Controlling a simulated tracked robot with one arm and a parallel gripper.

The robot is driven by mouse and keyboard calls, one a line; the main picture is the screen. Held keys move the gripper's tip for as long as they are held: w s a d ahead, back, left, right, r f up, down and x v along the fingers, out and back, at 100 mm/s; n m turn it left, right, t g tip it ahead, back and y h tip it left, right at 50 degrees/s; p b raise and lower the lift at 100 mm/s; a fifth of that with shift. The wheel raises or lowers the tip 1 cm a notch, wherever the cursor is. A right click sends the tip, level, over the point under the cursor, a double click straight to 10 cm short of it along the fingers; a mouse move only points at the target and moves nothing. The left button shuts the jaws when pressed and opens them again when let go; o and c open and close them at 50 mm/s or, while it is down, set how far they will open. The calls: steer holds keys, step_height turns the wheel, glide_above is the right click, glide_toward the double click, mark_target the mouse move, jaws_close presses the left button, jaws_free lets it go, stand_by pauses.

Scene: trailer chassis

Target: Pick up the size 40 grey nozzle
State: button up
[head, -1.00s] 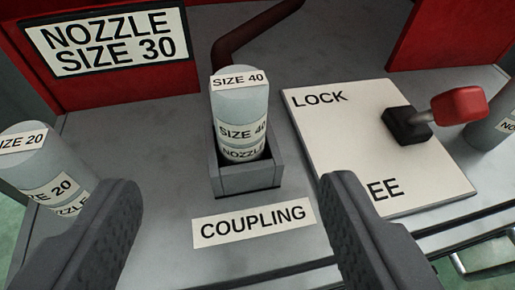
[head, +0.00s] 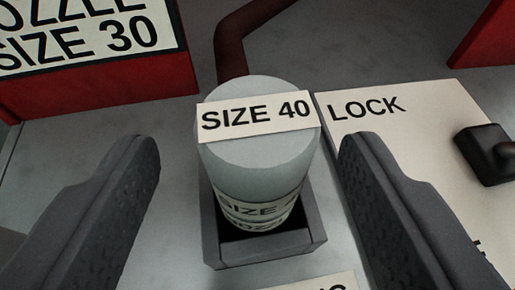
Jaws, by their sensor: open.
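The grey size 40 nozzle (head: 262,165) stands upright in the middle of the head view, with a SIZE 40 label across its top and more labels on its side. Its lower end sits in a square grey coupling socket (head: 268,252). My gripper (head: 250,150) is open, with one finger to the left and one to the right of the nozzle. Gaps show between the nozzle and both fingers, and neither appears to touch it.
A white LOCK plate (head: 400,115) lies right of the nozzle, with a black lever base (head: 488,152) on it. A red panel with a NOZZLE SIZE 30 sign (head: 80,35) is at the upper left. A dark red pipe (head: 240,45) runs behind the nozzle.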

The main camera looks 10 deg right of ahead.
steer(key=x, duration=0.5)
steer(key=shift+s+d+f, duration=0.15)
steer(key=c, duration=1.2)
